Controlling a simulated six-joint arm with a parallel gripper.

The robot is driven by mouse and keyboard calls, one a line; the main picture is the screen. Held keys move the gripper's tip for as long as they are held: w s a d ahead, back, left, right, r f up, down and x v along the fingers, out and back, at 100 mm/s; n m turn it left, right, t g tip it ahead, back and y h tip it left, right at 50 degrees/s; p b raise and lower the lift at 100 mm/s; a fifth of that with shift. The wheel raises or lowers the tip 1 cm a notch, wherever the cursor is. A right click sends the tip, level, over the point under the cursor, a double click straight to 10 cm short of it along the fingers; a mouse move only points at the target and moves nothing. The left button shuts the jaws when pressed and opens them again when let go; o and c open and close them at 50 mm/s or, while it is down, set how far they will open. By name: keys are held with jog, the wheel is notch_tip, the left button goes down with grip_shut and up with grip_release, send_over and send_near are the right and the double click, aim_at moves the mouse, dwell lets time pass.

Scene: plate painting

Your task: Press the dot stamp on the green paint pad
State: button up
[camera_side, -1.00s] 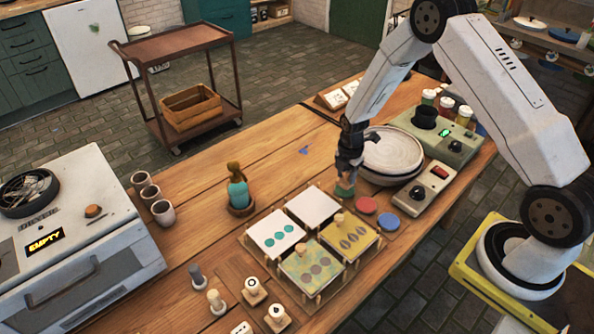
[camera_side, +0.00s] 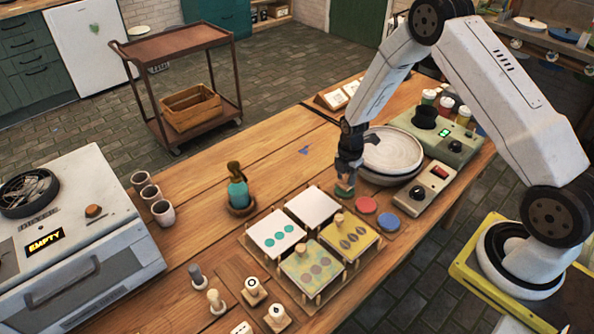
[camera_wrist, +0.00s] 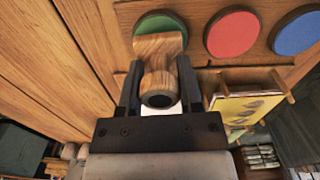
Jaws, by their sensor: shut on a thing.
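My gripper (camera_side: 347,177) is shut on a wooden dot stamp (camera_wrist: 158,45), whose round handle sits between the two fingers in the wrist view. The green paint pad (camera_wrist: 160,20) is a green disc partly hidden behind the stamp head in that view. In the side view, the green pad (camera_side: 344,193) shows at the gripper's lower end, largely covered by it. The stamp head is at or just over the pad; I cannot tell whether it touches. The stamp's face is hidden.
The red pad (camera_side: 365,205) and blue pad (camera_side: 388,222) lie right of the green one. Painted tiles stand on a low rack (camera_side: 345,287) in front. Other stamps (camera_side: 254,291) stand at front left.

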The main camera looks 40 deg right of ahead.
jog(key=shift+f, duration=0.65)
dwell(1.8)
jog(key=shift+r, duration=0.1)
jog(key=shift+r, duration=3.5)
